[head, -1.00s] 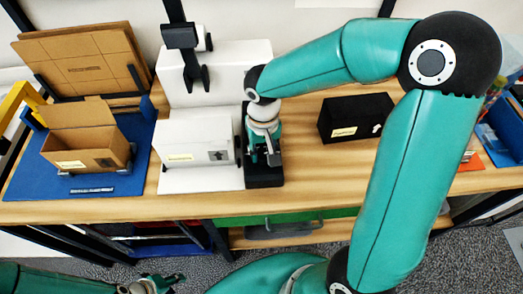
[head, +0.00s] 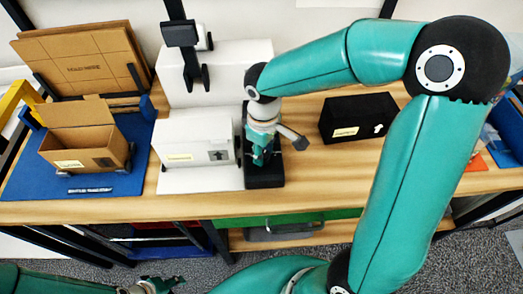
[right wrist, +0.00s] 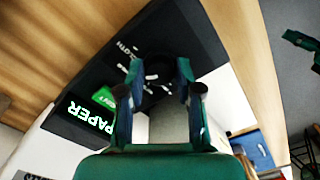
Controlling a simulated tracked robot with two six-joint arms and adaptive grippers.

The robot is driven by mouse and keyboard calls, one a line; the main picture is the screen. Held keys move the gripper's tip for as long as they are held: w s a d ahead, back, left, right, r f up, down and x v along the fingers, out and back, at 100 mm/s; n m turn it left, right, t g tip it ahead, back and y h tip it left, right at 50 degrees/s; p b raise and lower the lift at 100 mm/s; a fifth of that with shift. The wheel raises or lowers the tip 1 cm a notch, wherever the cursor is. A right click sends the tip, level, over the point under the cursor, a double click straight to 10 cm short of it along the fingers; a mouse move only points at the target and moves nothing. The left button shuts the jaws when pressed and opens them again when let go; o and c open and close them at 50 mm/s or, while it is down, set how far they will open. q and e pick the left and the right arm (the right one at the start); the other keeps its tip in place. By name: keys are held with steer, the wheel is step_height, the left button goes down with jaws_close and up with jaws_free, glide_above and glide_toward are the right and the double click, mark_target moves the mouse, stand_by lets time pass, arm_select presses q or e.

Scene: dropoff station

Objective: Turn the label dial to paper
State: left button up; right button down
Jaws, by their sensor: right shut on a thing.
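The label dial shows as a dark round knob (right wrist: 160,72) on a black panel (right wrist: 78,130), which also shows in the head view (head: 265,178). White lettering reads PAPER, and a green patch and another partly readable word lie around the knob. My right gripper (right wrist: 158,82) is shut on the knob, one finger on each side; in the head view it points down at the panel (head: 261,158). The dial's pointer cannot be made out. My left gripper (head: 160,285) is low at the picture's bottom edge, away from the bench; its opening is unclear.
A white labelled box (head: 195,143) stands just left of the panel. A black box (head: 357,117) stands to its right. An open cardboard box (head: 85,148) sits on a blue mat (head: 35,180). Bare wood (head: 320,170) lies right of the panel.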

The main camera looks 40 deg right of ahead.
steer(key=shift+w+n, duration=0.1)
steer(key=shift+n, duration=0.3)
steer(key=c, duration=0.8)
jaws_free()
steer(key=shift+o, duration=0.2)
steer(key=shift+r, duration=0.1)
step_height(320, 180, up, 12)
